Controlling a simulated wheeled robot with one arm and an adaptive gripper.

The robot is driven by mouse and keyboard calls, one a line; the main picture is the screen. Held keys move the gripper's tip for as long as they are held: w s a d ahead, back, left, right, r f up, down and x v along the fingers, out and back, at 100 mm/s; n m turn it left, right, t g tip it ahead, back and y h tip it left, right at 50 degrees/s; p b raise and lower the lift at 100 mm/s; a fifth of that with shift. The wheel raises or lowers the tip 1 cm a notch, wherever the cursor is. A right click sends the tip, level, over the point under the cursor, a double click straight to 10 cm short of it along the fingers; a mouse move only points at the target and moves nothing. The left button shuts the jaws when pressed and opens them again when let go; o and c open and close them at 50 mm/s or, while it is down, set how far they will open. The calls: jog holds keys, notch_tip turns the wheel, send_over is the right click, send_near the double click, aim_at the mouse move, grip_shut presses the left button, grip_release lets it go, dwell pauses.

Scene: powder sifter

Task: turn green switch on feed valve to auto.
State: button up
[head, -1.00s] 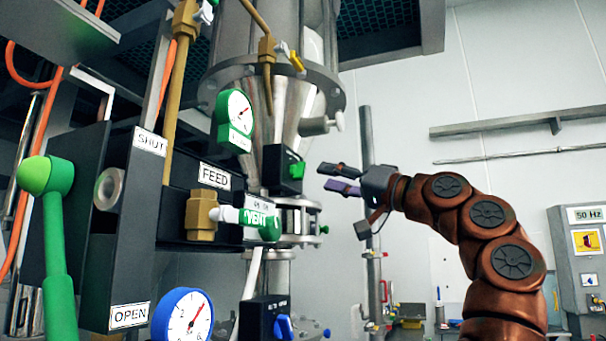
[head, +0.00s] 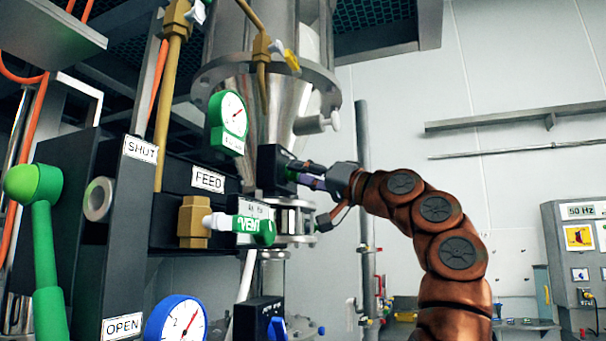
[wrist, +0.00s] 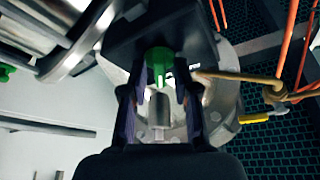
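The green switch (wrist: 159,62) sits on a black box (head: 268,168) beneath the steel hopper. In the wrist view my gripper (wrist: 160,88) is open, with one finger on each side of the switch. I cannot tell whether either finger touches it. In the head view my gripper (head: 297,172) is at the right face of the black box and hides most of the switch. The switch's setting and any auto mark cannot be read.
Close by are the green gauge (head: 232,113), the green VENT handle (head: 253,228) and the FEED label (head: 208,179). A large green lever (head: 45,250) and a blue gauge (head: 176,318) are at the left. Free room lies right of my arm.

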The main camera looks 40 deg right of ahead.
grip_shut()
